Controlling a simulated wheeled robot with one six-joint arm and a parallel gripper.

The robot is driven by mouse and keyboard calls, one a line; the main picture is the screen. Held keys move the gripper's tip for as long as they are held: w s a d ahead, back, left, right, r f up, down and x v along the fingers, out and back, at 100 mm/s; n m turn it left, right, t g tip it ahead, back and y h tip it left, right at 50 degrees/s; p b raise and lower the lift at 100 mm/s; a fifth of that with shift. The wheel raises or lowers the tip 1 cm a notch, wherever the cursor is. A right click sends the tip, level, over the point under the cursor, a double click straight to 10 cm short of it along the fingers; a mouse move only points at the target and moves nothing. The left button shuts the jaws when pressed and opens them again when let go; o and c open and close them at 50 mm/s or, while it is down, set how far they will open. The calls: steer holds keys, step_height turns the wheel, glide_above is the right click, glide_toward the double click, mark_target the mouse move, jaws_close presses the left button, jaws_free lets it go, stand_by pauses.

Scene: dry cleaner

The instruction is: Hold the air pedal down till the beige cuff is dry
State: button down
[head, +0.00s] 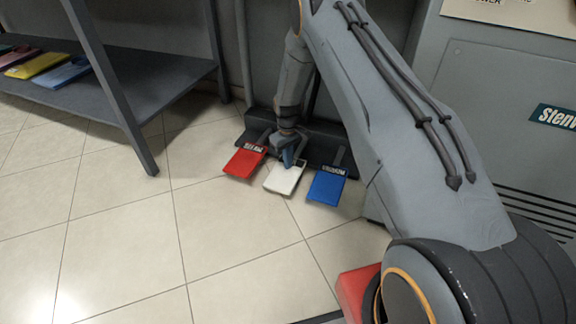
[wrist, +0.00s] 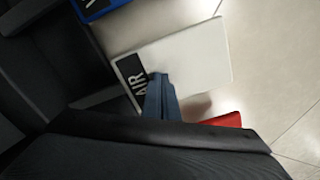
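The air pedal (head: 285,178) is white and sits between two other pedals at the foot of the grey machine. In the wrist view the white pedal (wrist: 195,62) carries a black label reading AIR. My gripper (head: 288,160) points down over the labelled rear part of the white pedal. Its blue-grey fingers (wrist: 160,92) are together, with nothing seen between them. The tips overlap the pedal in both views; I cannot tell whether they press on it or how far it is down. The beige cuff is not in view.
A red pedal (head: 244,162) is close on the left and a blue pedal (head: 327,187) close on the right, all on a dark base. A dark shelf rack (head: 140,88) with coloured flat items stands at left. The tiled floor in front is clear.

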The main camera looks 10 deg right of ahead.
step_height(320, 180, up, 9)
steer(key=p, duration=0.4)
steer(key=shift+f+p, duration=0.2)
steer(key=shift+p, duration=0.15)
stand_by(0.5)
